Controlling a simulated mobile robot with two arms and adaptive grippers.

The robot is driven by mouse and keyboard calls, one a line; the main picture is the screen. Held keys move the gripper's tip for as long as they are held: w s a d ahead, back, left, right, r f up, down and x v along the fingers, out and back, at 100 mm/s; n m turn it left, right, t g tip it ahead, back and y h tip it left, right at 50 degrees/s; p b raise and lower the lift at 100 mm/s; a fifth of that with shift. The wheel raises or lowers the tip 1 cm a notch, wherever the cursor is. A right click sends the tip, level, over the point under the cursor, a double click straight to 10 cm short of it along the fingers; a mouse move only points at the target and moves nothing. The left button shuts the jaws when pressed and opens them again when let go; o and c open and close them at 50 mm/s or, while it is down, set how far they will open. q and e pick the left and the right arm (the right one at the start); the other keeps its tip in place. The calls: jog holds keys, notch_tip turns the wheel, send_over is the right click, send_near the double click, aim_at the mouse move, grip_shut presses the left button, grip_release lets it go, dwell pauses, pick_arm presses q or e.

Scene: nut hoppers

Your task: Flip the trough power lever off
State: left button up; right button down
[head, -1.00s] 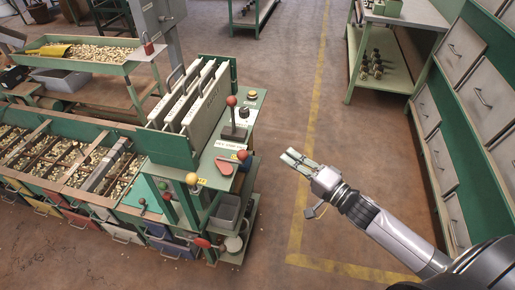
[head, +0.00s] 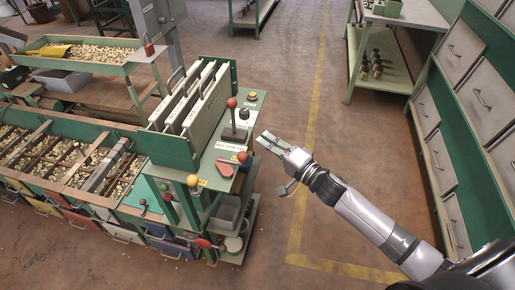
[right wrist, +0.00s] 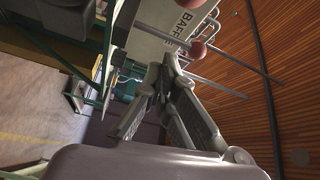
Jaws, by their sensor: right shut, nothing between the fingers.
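A lever with a red ball knob (head: 231,102) stands upright from a dark base on the green control panel (head: 224,150) at the end of the trough. A second red-knobbed lever (head: 243,156) lies low near the panel's front right. A yellow knob (head: 192,179) is at the panel's front left. I cannot read which label names the trough power lever. My right gripper (head: 264,139) is shut and empty, right of the panel and apart from the levers in the picture. My left gripper is out of view.
White baffle plates (head: 203,98) stand upright behind the panel. The long trough (head: 100,200) with nuts runs left. Open floor (head: 290,95) lies right of the panel. Drawer cabinets (head: 465,95) stand at the far right.

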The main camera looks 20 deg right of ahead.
jog(key=shift+s+a+f+p, duration=0.1)
jog(key=shift+s+a, duration=0.15)
jog(key=shift+a, duration=0.35)
jog(key=shift+s+a+f+p, duration=0.15)
jog(key=shift+s+a, duration=0.1)
jog(key=shift+a, duration=0.3)
jog(key=shift+s+a+f+p, duration=0.1)
jog(key=shift+s+a, duration=0.15)
jog(key=shift+a, duration=0.35)
